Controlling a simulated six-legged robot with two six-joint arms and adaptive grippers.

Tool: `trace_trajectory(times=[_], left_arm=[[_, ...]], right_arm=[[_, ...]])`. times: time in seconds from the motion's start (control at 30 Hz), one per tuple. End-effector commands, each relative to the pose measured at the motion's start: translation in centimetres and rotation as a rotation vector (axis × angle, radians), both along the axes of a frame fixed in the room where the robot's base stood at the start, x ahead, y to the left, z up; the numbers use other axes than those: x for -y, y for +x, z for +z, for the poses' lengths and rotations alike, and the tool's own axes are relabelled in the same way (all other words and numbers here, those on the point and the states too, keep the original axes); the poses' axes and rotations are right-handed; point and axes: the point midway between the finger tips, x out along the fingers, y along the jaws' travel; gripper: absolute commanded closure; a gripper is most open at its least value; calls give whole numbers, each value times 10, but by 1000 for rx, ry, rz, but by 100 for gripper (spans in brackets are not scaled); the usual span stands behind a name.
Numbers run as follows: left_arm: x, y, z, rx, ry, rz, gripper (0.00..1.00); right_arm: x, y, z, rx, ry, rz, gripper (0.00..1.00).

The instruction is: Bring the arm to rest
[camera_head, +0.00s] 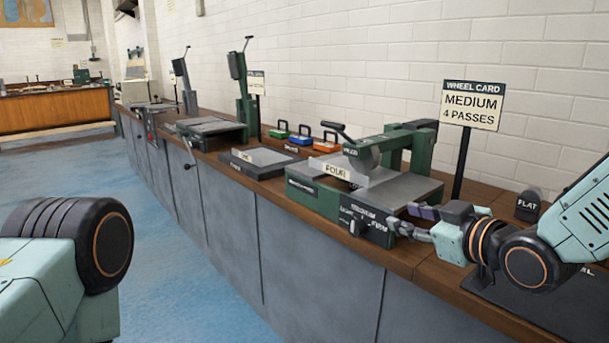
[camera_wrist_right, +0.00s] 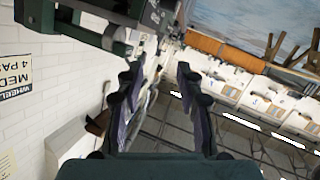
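My right arm (camera_head: 535,258) comes in from the right over the bench in the head view. My right gripper (camera_head: 420,222) is at the front right corner of the green grinding machine (camera_head: 318,197), close to its dark front panel; I cannot tell whether they touch. In the right wrist view the gripper's two fingers (camera_wrist_right: 160,88) stand apart with nothing between them. Part of my left arm (camera_head: 75,245) shows at the lower left of the head view; its gripper is out of view.
A "FOUR" plate (camera_head: 337,170) is on the machine. A wheel card sign (camera_head: 471,104) reads "MEDIUM 4 PASSES". A black "FLAT" block (camera_head: 527,205) stands behind my right arm. Small green, blue and orange items (camera_head: 304,134) line the wall side. The blue floor (camera_head: 190,265) left of the bench is clear.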

Motion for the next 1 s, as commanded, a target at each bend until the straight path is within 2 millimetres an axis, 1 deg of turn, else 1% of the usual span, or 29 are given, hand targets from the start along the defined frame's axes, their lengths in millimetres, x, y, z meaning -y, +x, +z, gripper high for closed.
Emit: trace_trajectory(times=[0.03,0.07,0.1,0.17,0.2,0.27,0.3,0.37,0.4,0.47,0.5,0.57,0.6,0.67,0.7,0.8,0.9,1.0], left_arm=[[0,0,2,-1,0,0,60],[0,0,3,-1,0,0,60],[0,0,4,-1,0,0,60],[0,0,5,-1,0,0,60],[0,0,6,-1,0,0,60],[0,0,8,-1,0,0,60],[0,0,9,-1,0,0,60],[0,0,11,-1,0,0,60],[0,0,12,-1,0,0,60],[0,0,14,-1,0,0,60],[0,0,15,-1,0,0,60],[0,0,17,-1,0,0,60],[0,0,18,-1,0,0,60],[0,0,20,-1,0,0,60],[0,0,21,-1,0,0,60],[0,0,24,-1,0,0,60],[0,0,26,-1,0,0,60],[0,0,27,-1,0,0,60]], right_arm=[[2,-8,-28,-88,32,-40,63],[4,-12,-43,-137,55,-69,63],[7,-21,-66,-210,83,-109,63],[11,-37,-101,-321,120,-174,63],[14,-49,-124,-392,140,-218,63],[18,-70,-158,-498,164,-284,63],[21,-86,-179,-565,174,-327,63],[25,-112,-209,-662,186,-392,63],[27,-131,-227,-725,188,-433,63],[31,-160,-254,-817,184,-493,63],[34,-181,-269,-876,179,-531,63],[37,-214,-291,-962,161,-584,63],[39,-237,-304,-1017,144,-614,63],[42,-271,-321,-1096,112,-652,63],[43,-293,-330,-1145,88,-668,63],[43,-342,-348,-1247,31,-681,63],[42,-372,-358,-1312,-5,-673,63],[42,-388,-363,-1346,-22,-672,63]])
